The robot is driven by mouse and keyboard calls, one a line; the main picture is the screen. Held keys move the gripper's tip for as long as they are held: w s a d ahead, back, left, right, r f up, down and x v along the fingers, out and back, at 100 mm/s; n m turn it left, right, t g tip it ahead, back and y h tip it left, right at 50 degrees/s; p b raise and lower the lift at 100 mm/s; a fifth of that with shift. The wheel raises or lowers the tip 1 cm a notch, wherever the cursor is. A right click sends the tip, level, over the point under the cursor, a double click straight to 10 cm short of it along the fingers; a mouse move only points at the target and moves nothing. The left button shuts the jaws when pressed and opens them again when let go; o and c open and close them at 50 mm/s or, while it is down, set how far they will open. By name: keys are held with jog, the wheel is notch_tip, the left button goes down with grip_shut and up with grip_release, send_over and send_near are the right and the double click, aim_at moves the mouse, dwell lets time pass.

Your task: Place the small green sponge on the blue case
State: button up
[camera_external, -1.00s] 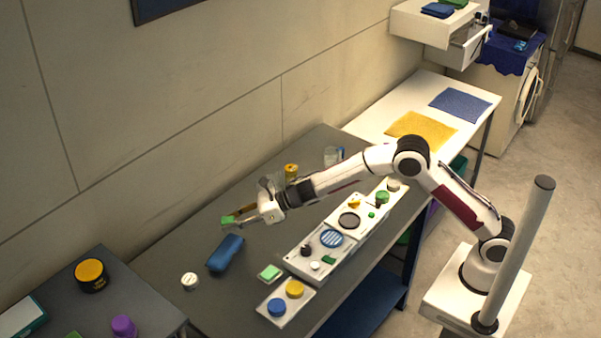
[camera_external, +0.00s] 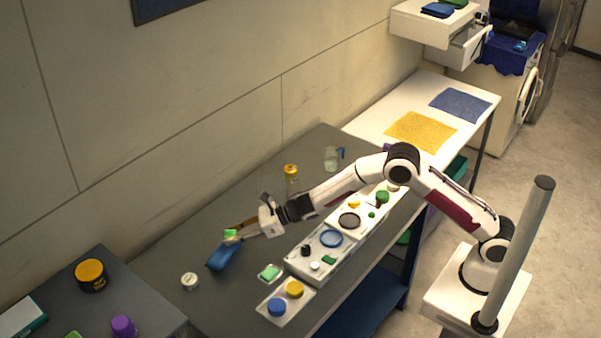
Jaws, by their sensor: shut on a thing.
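The small green sponge (camera_external: 230,234) is held at the tips of my gripper (camera_external: 236,232), which is shut on it. The blue case (camera_external: 222,258) lies on the dark grey table (camera_external: 170,262). The sponge and fingertips appear at the case's far end and overlap it in the picture. I cannot tell whether the sponge touches the case or hangs just above it. Part of the case's far end is hidden by the sponge and fingers.
Another green sponge (camera_external: 269,273) lies to the right of the case. A white round jar (camera_external: 189,281) stands to its left. A white tray (camera_external: 286,303) with blue and yellow lids and a longer white panel (camera_external: 320,262) with several items lie to the right. A yellow-topped jar (camera_external: 291,173) stands behind.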

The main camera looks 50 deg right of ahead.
jog(key=shift+f, duration=0.4)
jog(key=shift+f, duration=0.1)
jog(key=o, duration=0.8)
jog(key=v, duration=1.2)
dwell(0.7)
